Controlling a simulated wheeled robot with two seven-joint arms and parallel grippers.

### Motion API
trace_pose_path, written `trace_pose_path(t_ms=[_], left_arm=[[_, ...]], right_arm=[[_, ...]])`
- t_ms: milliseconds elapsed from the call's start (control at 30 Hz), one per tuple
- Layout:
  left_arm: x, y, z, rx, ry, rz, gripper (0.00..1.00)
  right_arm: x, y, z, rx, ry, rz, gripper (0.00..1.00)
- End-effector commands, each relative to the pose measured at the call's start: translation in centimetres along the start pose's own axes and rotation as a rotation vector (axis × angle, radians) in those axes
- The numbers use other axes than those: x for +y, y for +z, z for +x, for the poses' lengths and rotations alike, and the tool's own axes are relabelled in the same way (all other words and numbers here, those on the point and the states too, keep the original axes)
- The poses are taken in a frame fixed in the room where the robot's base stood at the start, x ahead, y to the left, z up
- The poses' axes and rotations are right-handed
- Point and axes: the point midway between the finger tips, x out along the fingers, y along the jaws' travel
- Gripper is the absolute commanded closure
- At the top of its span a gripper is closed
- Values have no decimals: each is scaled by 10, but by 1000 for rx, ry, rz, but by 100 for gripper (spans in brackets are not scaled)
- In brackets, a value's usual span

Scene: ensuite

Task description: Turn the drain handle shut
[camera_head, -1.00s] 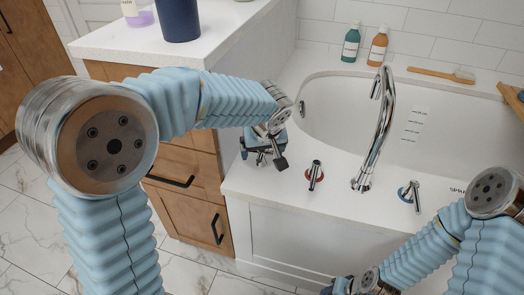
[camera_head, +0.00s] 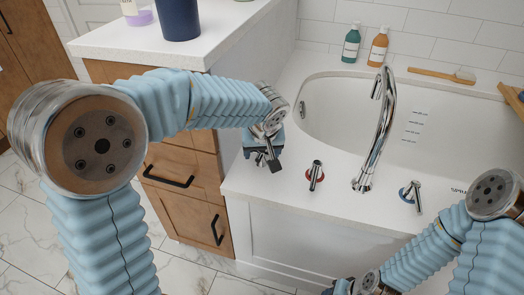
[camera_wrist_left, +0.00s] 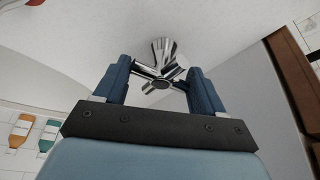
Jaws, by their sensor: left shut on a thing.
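The drain handle (camera_wrist_left: 164,50) is a chrome fitting with crossing arms on the tub's white deck. In the left wrist view it sits between the two blue fingers of my left gripper (camera_wrist_left: 160,70). In the head view my left gripper (camera_head: 268,157) points down at the deck's left corner, shut on the handle. The handle is mostly hidden there, with a dark lever end (camera_head: 274,164) showing beside the fingers. Only a part of my right gripper (camera_head: 341,287) shows at the bottom edge, with its fingertips out of sight.
A red-ringed tap handle (camera_head: 315,174), a tall chrome spout (camera_head: 383,130) and a blue-ringed tap handle (camera_head: 411,195) stand to the right on the deck. A wooden cabinet (camera_head: 185,160) stands close on the left.

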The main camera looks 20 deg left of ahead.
Motion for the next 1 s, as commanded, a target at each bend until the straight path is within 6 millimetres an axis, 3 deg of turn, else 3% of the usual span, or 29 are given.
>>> trace_pose_path(t_ms=[133,167,267,633,767,1000], left_arm=[[1,0,-1,1,1,7,61],[1,0,-1,1,1,7,26],[1,0,-1,0,0,6,13],[1,0,-9,0,0,4,13],[1,0,-32,2,3,4,13],[2,-1,-93,3,4,5,13]], right_arm=[[0,0,0,0,0,0,57],[0,0,0,0,0,0,57],[0,0,0,0,0,0,57],[-1,0,-2,0,0,0,57],[-2,0,-4,-2,-1,-1,57],[-6,2,-9,-5,-4,-4,57]])
